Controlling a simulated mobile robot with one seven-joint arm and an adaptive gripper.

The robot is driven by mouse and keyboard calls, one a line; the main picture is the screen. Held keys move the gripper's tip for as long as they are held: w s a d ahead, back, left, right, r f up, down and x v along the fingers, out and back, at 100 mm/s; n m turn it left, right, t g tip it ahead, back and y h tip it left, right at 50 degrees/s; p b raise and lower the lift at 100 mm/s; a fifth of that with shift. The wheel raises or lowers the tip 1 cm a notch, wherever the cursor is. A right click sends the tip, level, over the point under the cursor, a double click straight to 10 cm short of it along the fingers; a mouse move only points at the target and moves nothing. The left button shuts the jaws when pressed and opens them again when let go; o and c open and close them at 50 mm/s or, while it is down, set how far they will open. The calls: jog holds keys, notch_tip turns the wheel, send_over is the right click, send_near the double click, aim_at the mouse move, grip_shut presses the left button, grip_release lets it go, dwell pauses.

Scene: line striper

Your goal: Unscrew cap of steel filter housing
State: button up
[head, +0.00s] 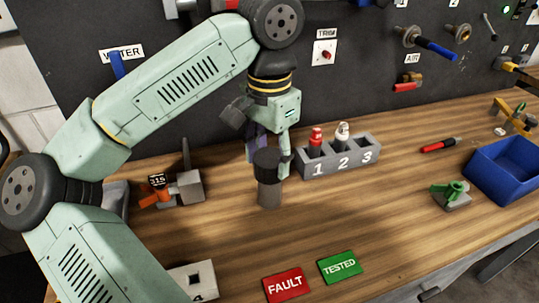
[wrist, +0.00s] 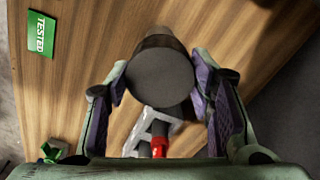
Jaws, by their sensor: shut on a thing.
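The steel filter housing (head: 270,194) stands upright on the wooden bench in the head view. Its dark round cap (head: 267,164) is on top, and the cap's flat top faces the camera in the wrist view (wrist: 158,80). My gripper (head: 271,157) is above the housing with its fingers pointing down. It is shut on the cap, with one purple-padded finger on each side. In the head view the far finger is partly hidden behind the cap. The thread between cap and housing is not visible.
A grey rack (head: 338,160) numbered 1 to 3 stands close behind right, with red-topped and white-topped items. A red FAULT plate (head: 286,284) and green TESTED plate (head: 339,267) lie in front. A blue bin (head: 505,172) is at right.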

jog(key=n, duration=0.3)
jog(key=shift+n+b, duration=0.3)
jog(key=shift+b, duration=0.05)
jog(key=n+b, duration=0.1)
jog(key=n, duration=0.1)
jog(key=shift+f+n, duration=0.1)
jog(key=shift+n, duration=1.2)
jog(key=n+b, duration=0.1)
jog(key=n, duration=0.3)
jog(key=shift+n, duration=0.3)
jog(key=shift+n, duration=0.5)
jog(key=n, duration=0.3)
jog(key=shift+n+b, duration=0.3)
